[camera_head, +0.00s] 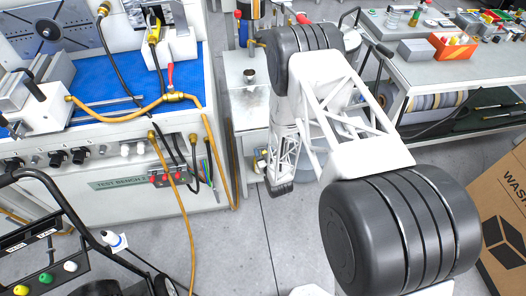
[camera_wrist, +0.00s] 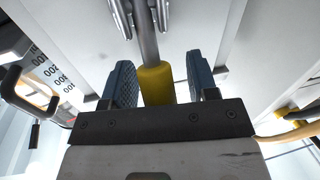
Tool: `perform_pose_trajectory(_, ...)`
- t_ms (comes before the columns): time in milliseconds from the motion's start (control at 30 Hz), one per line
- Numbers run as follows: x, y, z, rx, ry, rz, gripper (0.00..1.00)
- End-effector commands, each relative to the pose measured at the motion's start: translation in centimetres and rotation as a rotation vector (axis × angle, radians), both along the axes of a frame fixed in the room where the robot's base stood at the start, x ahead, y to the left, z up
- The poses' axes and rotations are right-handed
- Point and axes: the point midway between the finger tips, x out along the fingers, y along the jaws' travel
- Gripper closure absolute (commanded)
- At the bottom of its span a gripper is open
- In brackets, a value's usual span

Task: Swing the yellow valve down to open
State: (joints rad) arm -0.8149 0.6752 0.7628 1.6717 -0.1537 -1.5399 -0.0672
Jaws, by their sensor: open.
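In the wrist view, a yellow sleeve (camera_wrist: 157,84) sits on a grey metal rod that runs up the picture; it looks like the grip of the yellow valve. My gripper (camera_wrist: 158,66) is open, with one blue ribbed finger on each side of the yellow sleeve. A gap shows on both sides, wider on the right. In the head view my forearm hangs down beside a white cabinet, with its dark end (camera_head: 280,187) low near the floor. The fingers are hidden there. A small yellow part (camera_head: 261,165) shows just left of that end.
The test bench (camera_head: 110,208) with yellow hoses (camera_head: 186,215) and black cables stands left. A white cabinet (camera_head: 248,98) is behind my forearm. A worktable (camera_head: 442,68) is at right, a cardboard box (camera_head: 503,215) at lower right. Grey floor lies between.

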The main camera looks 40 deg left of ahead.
Motion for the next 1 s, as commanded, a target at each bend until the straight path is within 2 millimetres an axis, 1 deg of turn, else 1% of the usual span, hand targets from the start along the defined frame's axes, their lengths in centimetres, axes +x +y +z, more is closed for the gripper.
perform_pose_trajectory(167,-0.02,-0.02,-0.02,0.000,0.000,0.000,0.46)
perform_pose_trajectory(500,-0.04,-0.03,-0.02,-0.001,0.001,0.000,0.98)
perform_pose_trajectory(533,-0.04,-0.03,-0.02,-0.001,0.001,0.000,1.00)
perform_pose_trajectory(1000,-0.34,-0.30,-0.19,0.031,-0.031,0.000,1.00)
